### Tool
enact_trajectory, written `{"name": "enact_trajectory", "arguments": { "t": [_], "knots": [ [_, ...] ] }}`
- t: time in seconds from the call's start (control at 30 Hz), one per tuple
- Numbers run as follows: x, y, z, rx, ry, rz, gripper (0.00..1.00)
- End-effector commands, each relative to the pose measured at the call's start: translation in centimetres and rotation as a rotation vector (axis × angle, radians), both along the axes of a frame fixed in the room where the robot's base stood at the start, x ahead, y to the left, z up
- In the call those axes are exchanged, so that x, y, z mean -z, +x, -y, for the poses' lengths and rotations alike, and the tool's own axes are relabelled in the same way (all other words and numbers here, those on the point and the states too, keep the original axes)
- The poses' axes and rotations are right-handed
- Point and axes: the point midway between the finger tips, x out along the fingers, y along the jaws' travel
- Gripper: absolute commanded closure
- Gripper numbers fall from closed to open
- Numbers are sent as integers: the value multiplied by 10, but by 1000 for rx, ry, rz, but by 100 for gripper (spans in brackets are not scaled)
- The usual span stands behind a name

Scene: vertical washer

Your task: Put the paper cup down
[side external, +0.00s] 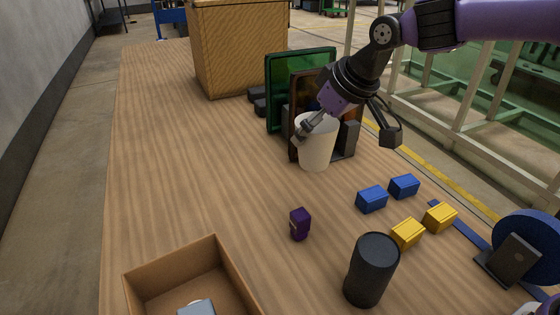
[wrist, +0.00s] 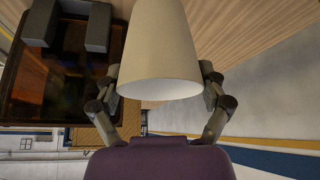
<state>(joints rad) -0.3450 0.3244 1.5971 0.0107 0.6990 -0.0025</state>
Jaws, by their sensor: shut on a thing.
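A white paper cup (side external: 317,150) is in my gripper (side external: 345,130) near the middle of the table, just in front of the dark framed panels. In the side view it looks near upright, and I cannot tell whether its base touches the table. In the wrist view the cup (wrist: 165,50) fills the upper middle, with a finger of my gripper (wrist: 162,84) on each side. The gripper is shut on it. The far finger is partly hidden in the side view.
A green-framed panel (side external: 289,75) and a dark panel (side external: 306,95) stand behind the cup. Blue blocks (side external: 372,198), yellow blocks (side external: 407,232), a purple block (side external: 300,224) and a black cylinder (side external: 371,270) stand in front. A cardboard box (side external: 235,267) is front left. The table's left side is clear.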

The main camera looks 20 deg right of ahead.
Motion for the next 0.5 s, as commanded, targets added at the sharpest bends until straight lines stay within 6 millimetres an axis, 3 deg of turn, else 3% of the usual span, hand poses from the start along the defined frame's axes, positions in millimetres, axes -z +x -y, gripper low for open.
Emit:
{"name": "enact_trajectory", "arguments": {
  "t": [0.03,0.1,0.23,0.37,0.5],
  "knots": [
    [0,-5,-25,-33,1,1,31],
    [0,-12,-50,-61,1,2,31],
    [-1,-22,-80,-94,4,4,31],
    [6,-17,-82,-99,3,3,31],
    [26,8,-60,-95,3,-1,31]
  ]
}}
